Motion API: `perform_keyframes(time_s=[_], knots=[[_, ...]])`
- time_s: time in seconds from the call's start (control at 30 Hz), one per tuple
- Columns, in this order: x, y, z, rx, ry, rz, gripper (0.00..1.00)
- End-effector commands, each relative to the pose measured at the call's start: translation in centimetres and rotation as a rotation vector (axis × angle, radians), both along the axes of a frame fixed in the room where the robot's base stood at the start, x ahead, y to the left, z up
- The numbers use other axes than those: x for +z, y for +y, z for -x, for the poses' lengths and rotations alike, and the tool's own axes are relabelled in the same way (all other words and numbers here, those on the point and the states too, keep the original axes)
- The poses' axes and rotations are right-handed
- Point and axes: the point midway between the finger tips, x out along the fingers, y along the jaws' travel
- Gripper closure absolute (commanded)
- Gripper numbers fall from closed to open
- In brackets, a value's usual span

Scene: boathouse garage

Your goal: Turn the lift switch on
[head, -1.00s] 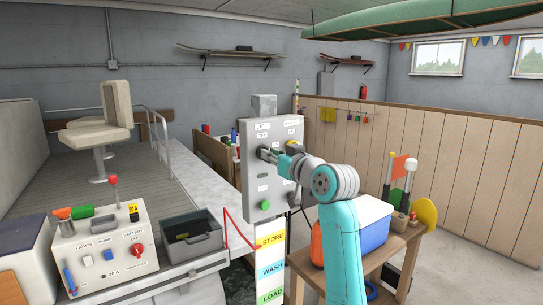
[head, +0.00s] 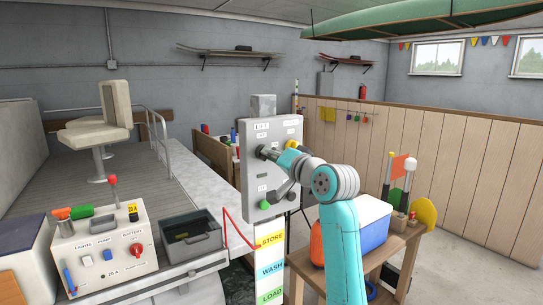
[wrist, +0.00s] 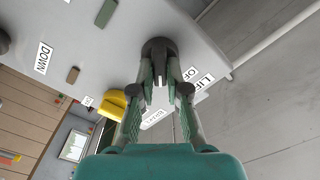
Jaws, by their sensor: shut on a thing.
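The lift panel (head: 257,188) is a grey upright box with white labels and several controls. The lift switch (wrist: 158,46) is a dark round knob beside the LIFT label in the wrist view. My gripper (wrist: 160,82) is shut on the switch's lever, its two fingers on either side of it. In the head view my gripper (head: 264,152) reaches the upper left of the panel, and its fingers hide most of the switch. Only part of the label by the switch reads, so its setting cannot be told.
A yellow control (wrist: 112,104) is close to the left finger. A green button (head: 264,205) is low on the panel. A switch box (head: 103,250) and grey bin (head: 190,238) stand at left. A blue cooler (head: 362,228) sits on a wooden table at right.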

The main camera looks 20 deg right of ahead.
Motion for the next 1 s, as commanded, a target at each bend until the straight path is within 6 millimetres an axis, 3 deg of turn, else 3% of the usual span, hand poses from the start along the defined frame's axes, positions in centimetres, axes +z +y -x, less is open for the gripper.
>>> perform_keyframes(time_s=[0.6, 1.0], knots=[[-0.27, -0.17, -0.04, -0.001, 0.172, -0.524, 1.00], [-0.37, -0.18, -0.05, -0.001, 0.230, -0.703, 1.00]])
